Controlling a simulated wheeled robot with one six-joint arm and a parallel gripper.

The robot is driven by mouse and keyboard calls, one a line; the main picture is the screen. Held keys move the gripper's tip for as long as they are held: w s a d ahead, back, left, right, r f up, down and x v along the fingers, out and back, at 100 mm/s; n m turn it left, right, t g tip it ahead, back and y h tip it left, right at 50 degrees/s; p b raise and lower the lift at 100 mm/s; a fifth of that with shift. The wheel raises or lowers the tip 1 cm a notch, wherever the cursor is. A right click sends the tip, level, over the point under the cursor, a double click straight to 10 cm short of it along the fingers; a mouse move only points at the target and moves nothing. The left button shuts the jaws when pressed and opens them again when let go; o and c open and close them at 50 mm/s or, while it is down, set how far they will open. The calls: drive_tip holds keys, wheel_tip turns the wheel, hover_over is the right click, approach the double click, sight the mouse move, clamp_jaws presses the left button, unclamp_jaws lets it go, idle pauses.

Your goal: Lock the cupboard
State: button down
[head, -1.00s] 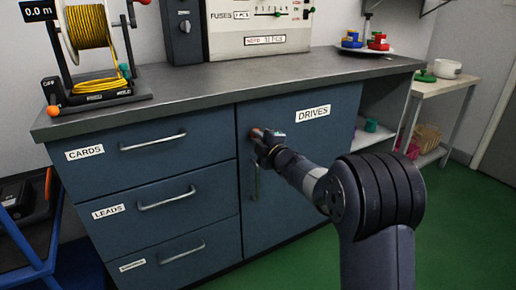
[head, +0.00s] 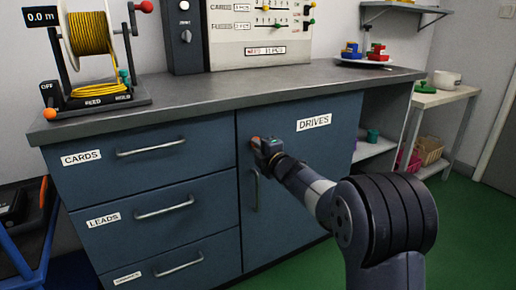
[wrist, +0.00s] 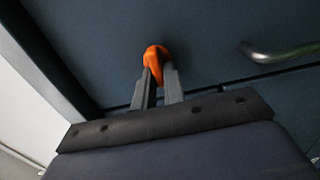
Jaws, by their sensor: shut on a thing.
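The cupboard is the blue door (head: 300,185) labelled DRIVES, under the worktop to the right of the drawers. It looks closed. A vertical metal handle (head: 257,190) is on its left side, and the handle also shows in the wrist view (wrist: 280,52). My gripper (head: 258,146) is at the door's upper left, above the handle. In the wrist view my gripper (wrist: 157,78) is shut on an orange knob or key (wrist: 155,55) at the door face. The gripper hides most of it in the head view, and I cannot tell which way it is turned.
Drawers labelled CARDS (head: 110,157) and LEADS (head: 120,214) are left of the door. A cable reel (head: 92,50) and a control panel (head: 255,30) stand on the worktop (head: 220,98). A side table (head: 440,98) is at right. Green floor is open at front right.

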drive_tip(key=c, duration=1.5)
unclamp_jaws()
drive_tip(key=p+v, duration=0.2)
drive_tip(key=v, duration=0.8)
drive_tip(key=shift+s+d, duration=0.2)
drive_tip(key=shift+s, duration=0.15)
drive_tip(key=b+x, duration=0.2)
drive_tip(key=x, duration=0.9)
drive_tip(key=shift+s+d, duration=0.1)
